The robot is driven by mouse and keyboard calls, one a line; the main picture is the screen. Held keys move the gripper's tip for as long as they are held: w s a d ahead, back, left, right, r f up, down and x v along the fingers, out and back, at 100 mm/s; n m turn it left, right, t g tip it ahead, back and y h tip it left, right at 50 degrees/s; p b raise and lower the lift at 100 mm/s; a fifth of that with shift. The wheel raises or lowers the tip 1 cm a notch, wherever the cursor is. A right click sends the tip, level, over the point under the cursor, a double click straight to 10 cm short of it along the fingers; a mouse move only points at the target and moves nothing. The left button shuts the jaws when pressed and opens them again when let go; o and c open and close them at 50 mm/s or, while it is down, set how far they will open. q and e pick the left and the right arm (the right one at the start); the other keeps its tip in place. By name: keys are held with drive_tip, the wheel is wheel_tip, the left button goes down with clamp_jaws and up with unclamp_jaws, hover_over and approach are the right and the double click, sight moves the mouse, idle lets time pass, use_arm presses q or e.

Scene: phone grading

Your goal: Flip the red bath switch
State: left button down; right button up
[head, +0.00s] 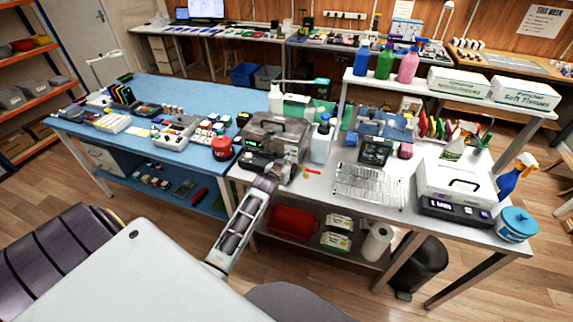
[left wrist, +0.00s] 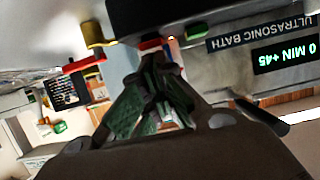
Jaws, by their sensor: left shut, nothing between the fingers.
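The ultrasonic bath (head: 262,133) is a grey box with a clear lid on the bench, near the middle of the head view. Its front panel (left wrist: 215,70) appears upside down in the left wrist view, with a lit green display (left wrist: 285,56). The red switch (left wrist: 150,45) shows on the panel just beyond my left fingertips, partly hidden by them. I cannot tell whether they touch it or which way it is set. My left gripper (left wrist: 160,62) is shut and empty. In the head view my left gripper (head: 282,172) is in front of the bath. My right gripper is not in view.
A red-handled lever (head: 312,171) with a yellow part sticks out beside the bath, close to my left gripper. A red pot (head: 222,147) stands to the left. White bottles stand behind the bath.

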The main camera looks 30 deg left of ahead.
use_arm(q)
drive_tip(key=shift+s+f+t+y+b, duration=0.25)
drive_tip(key=shift+f+t+b, duration=0.35)
drive_tip(key=shift+b, duration=0.3)
drive_tip(key=shift+r, duration=0.15)
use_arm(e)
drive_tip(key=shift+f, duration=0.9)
use_arm(q)
drive_tip(key=shift+w, duration=0.1)
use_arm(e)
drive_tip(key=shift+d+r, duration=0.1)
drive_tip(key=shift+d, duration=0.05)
use_arm(q)
drive_tip(key=shift+r+p, duration=0.4)
drive_tip(key=shift+p, duration=0.1)
drive_tip(key=r+p+v, duration=0.1)
drive_tip(key=p+v, duration=0.1)
drive_tip(key=v, duration=0.9)
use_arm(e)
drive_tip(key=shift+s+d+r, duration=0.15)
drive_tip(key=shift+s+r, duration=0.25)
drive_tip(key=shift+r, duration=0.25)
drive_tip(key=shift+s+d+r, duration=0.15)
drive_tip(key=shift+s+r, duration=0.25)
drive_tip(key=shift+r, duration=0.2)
use_arm(q)
drive_tip(key=shift+r, duration=0.1)
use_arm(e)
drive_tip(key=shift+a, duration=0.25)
